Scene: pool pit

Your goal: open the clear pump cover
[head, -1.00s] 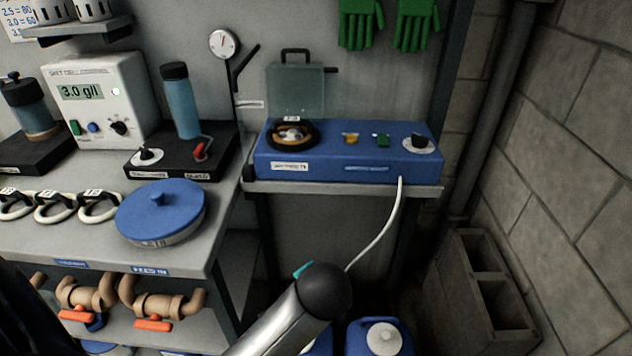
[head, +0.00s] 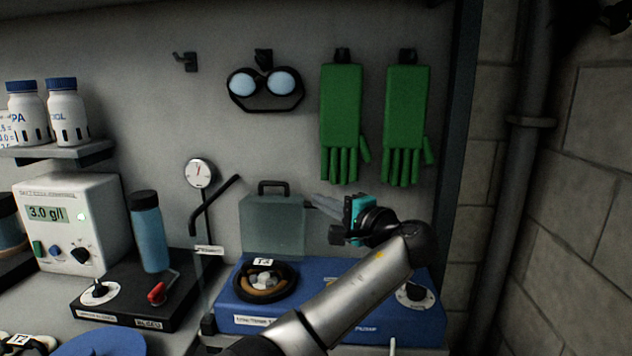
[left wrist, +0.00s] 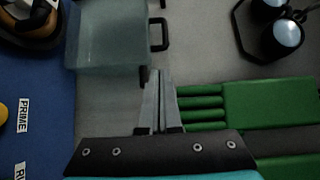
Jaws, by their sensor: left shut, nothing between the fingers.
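The clear pump cover (head: 272,226) stands upright at the back of the blue pump unit (head: 345,312), behind the round pump head (head: 264,281). It is a greenish see-through panel with a dark handle (head: 272,185) on its top edge. My left gripper (head: 312,201) is just right of the cover, its fingers shut and empty, pointing left. In the left wrist view the shut fingertips (left wrist: 158,76) lie close to the edge of the cover (left wrist: 108,40), near its handle (left wrist: 160,34). I cannot tell whether they touch it. My right gripper does not show.
Green gloves (head: 341,115) and goggles (head: 265,87) hang on the wall above. A gauge on a stand (head: 200,174) and a blue cylinder (head: 148,232) are to the left. A block wall (head: 585,200) bounds the right side.

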